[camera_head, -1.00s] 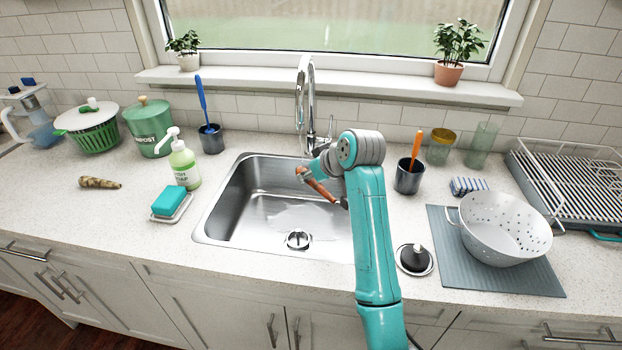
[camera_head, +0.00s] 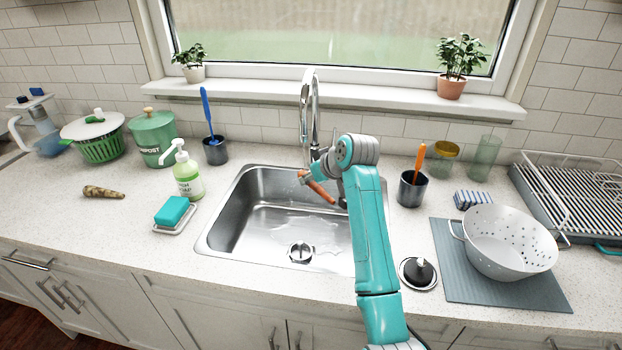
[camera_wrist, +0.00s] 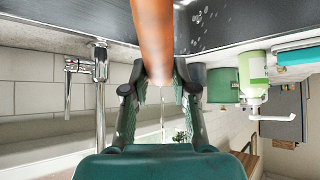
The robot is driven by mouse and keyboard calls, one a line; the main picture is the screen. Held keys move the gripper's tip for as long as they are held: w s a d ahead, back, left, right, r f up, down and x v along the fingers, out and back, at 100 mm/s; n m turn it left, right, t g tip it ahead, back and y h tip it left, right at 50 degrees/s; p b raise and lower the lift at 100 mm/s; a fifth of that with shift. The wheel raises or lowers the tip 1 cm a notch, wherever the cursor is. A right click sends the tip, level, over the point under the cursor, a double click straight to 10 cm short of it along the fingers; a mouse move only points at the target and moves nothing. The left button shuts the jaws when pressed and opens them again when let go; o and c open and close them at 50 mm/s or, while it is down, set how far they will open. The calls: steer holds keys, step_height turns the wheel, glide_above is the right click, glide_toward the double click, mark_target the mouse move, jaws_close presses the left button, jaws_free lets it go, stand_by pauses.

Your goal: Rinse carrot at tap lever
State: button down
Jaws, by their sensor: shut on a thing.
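My gripper (camera_wrist: 160,90) is shut on an orange carrot (camera_wrist: 153,38), seen close up in the wrist view. In the head view the carrot (camera_head: 319,189) is tilted over the back right of the steel sink (camera_head: 228,218), and my arm partly hides the gripper. The chrome tap (camera_head: 309,105) rises behind the sink, close to the carrot. Its base and side lever (camera_wrist: 72,65) show at the left of the wrist view.
The soap bottle (camera_head: 188,178) and sponge (camera_head: 172,211) stand left of the sink. A dark cup (camera_head: 411,190), a stopper (camera_head: 418,275) and a white colander (camera_head: 505,245) are at the right. The sink's left half is clear.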

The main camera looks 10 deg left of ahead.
steer(key=shift+d, duration=0.2)
stand_by(0.3)
steer(key=shift+w+d, duration=0.1)
steer(key=shift+d, duration=0.3)
steer(key=shift+a, duration=0.15)
steer(key=shift+a, duration=0.4)
steer(key=shift+s, duration=0.2)
steer(key=s+d, duration=0.1)
steer(key=s, duration=0.6)
steer(key=shift+s+d, duration=0.35)
steer(key=shift+d, duration=0.05)
stand_by(0.3)
stand_by(1.2)
